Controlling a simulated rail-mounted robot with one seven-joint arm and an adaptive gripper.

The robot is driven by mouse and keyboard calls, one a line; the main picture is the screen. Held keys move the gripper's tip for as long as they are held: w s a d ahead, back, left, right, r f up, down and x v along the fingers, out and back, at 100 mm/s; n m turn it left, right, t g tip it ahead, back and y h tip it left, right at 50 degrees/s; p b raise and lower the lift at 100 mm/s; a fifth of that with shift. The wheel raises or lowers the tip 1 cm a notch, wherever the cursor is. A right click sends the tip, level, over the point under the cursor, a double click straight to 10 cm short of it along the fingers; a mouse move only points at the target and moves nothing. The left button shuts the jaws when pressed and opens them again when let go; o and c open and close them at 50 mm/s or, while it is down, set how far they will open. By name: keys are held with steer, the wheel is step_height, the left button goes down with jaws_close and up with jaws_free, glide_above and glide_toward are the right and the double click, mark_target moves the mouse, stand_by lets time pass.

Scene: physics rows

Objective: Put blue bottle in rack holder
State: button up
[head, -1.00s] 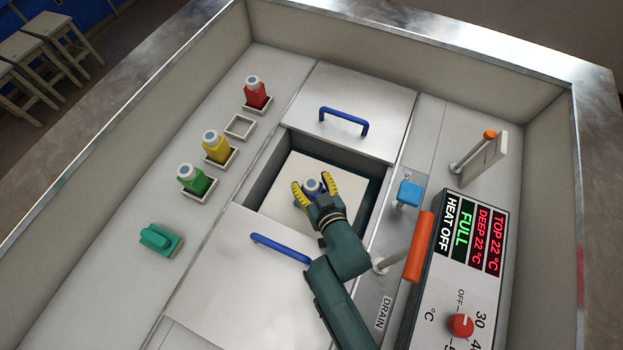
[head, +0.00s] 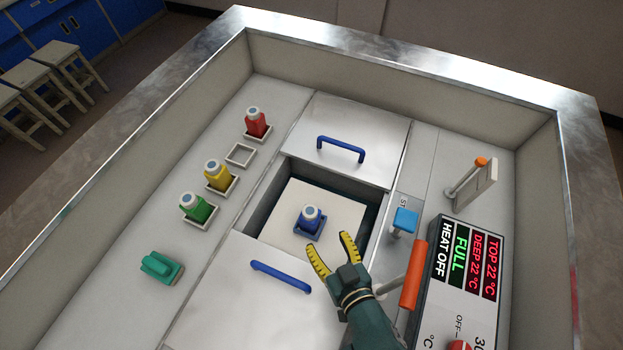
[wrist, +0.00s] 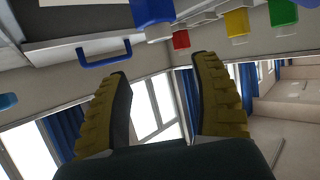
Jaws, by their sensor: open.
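An empty white square holder (head: 240,154) lies on the left counter.
Red (head: 256,123), yellow (head: 218,176) and green (head: 195,207) bottles stand in white holders on the left. Metal lids with blue handles (head: 341,148) flank the well. A teal object (head: 161,266), a blue knob (head: 405,220), an orange lever (head: 414,275) and a control panel are nearby.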

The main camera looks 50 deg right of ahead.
steer(key=w+a+r+n+t, duration=0.1)
steer(key=w+r+t, duration=0.1)
steer(key=w+r, duration=0.35)
steer(key=w+a+r+t+y, duration=0.1)
steer(key=w+a+r+t, duration=0.15)
steer(key=r, duration=0.65)
steer(key=w+a+r+n+t, duration=0.1)
steer(key=w+r, duration=0.3)
steer(key=r, duration=0.4)
steer(key=a+r+n+t+y, duration=0.1)
steer(key=a+r, duration=0.3)
steer(key=r, duration=0.6)
steer(key=a+r+n+t+y, duration=0.2)
steer(key=a+r+t+y, duration=0.2)
steer(key=r, duration=0.6)
steer(key=shift+a+n, duration=0.3)
steer(key=shift+a, duration=0.2)
